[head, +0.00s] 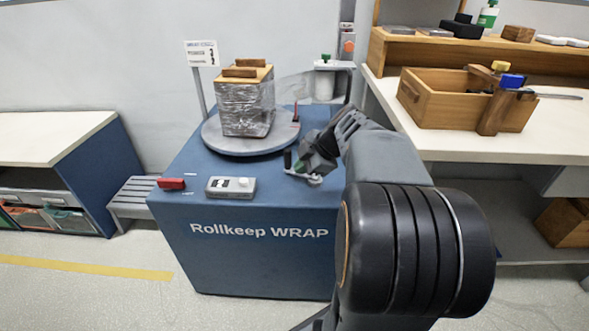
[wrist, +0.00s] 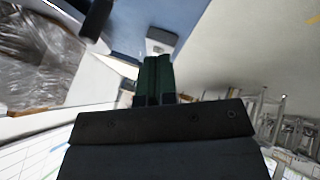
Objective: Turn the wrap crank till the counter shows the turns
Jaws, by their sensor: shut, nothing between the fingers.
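The wrap crank (head: 314,180) is on top of the blue Rollkeep WRAP cabinet (head: 255,260), near its right front, with a dark upright handle (head: 288,161). A dark cylinder at the top left of the wrist view (wrist: 97,18) looks like this handle. The pale counter box (head: 231,187) sits at the front edge; its reading is too small to tell. My gripper (head: 303,168) is over the crank, beside the handle. In the wrist view its dark green fingers (wrist: 153,80) are together with nothing between them. My gripper hides part of the crank.
A film-wrapped load (head: 247,110) stands on the round grey turntable (head: 225,145) behind the crank. A red block (head: 171,184) lies at the front left. A film roll post (head: 325,82) stands behind. A bench with a wooden box (head: 430,105) is at right.

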